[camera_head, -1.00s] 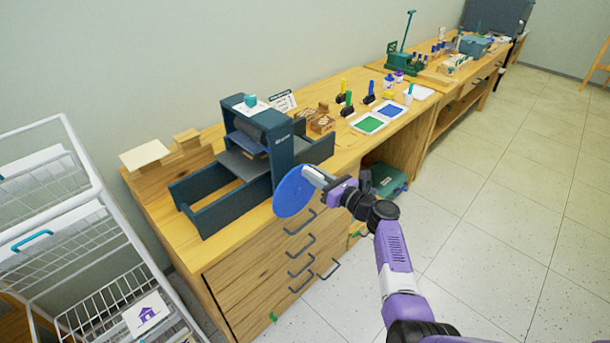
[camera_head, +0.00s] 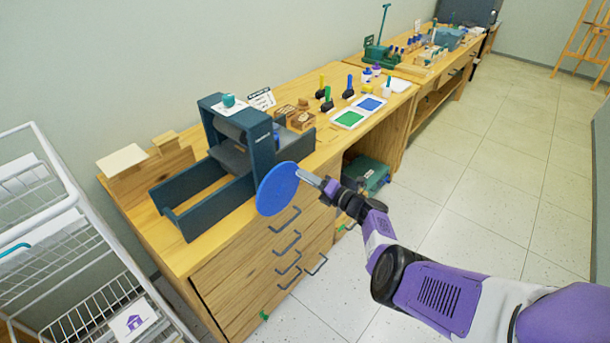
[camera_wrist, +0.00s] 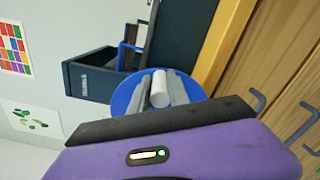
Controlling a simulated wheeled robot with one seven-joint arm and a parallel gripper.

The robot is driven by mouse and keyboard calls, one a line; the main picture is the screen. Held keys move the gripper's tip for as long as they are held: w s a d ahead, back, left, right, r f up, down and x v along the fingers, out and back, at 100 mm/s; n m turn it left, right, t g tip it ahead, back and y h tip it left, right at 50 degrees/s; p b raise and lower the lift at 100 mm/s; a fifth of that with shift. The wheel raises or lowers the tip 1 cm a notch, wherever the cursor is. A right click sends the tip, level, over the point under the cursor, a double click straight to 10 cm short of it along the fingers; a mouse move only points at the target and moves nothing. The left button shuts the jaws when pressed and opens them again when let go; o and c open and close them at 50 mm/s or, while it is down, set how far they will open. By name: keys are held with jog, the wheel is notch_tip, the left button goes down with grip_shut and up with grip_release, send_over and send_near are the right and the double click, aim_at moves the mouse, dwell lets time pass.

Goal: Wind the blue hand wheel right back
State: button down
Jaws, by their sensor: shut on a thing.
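The blue hand wheel (camera_head: 277,190) is a flat disc on the near side of the dark teal roller press (camera_head: 262,150), which stands on the wooden cabinet. My gripper (camera_head: 310,179) is at the wheel's right-hand side, in front of its face. In the wrist view, my gripper's two grey fingers are shut on a pale round handle (camera_wrist: 159,88) that stands out from the wheel (camera_wrist: 123,98). A grey bed (camera_head: 233,156) lies under the press roller, inside a dark tray frame (camera_head: 208,212). The wheel's hub is hard to make out.
Drawer handles (camera_head: 285,220) stick out below the wheel. A white wire rack (camera_head: 75,230) stands at the left. Green and blue ink pads (camera_head: 348,119) and stamps lie further along the top. The floor (camera_head: 480,190) at right is clear.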

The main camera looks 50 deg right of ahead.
aim_at(288, 203)
notch_tip(288, 203, down, 3)
jog(key=m+b, duration=0.1)
jog(key=m, duration=0.2)
jog(key=shift+f+m, duration=0.15)
jog(key=shift+m, duration=0.25)
jog(key=shift+a+f+b, duration=0.2)
jog(key=shift+f+b, duration=0.3)
jog(key=shift+f, duration=0.15)
jog(key=shift+a+f+b, duration=0.2)
jog(key=shift+f+b, duration=0.25)
jog(key=shift+f, duration=0.15)
jog(key=shift+a+f+m+b, duration=0.3)
jog(key=shift+f+m, duration=0.3)
jog(key=shift+m, duration=0.3)
jog(key=shift+a+f, duration=0.65)
jog(key=shift+f, duration=0.05)
jog(key=shift+a+f, duration=0.65)
jog(key=shift+a, duration=0.3)
jog(key=shift+a+f, duration=0.1)
jog(key=shift+a, duration=0.05)
jog(key=shift+a+f+m, duration=0.2)
jog(key=shift+a+m, duration=0.2)
jog(key=shift+m, duration=0.4)
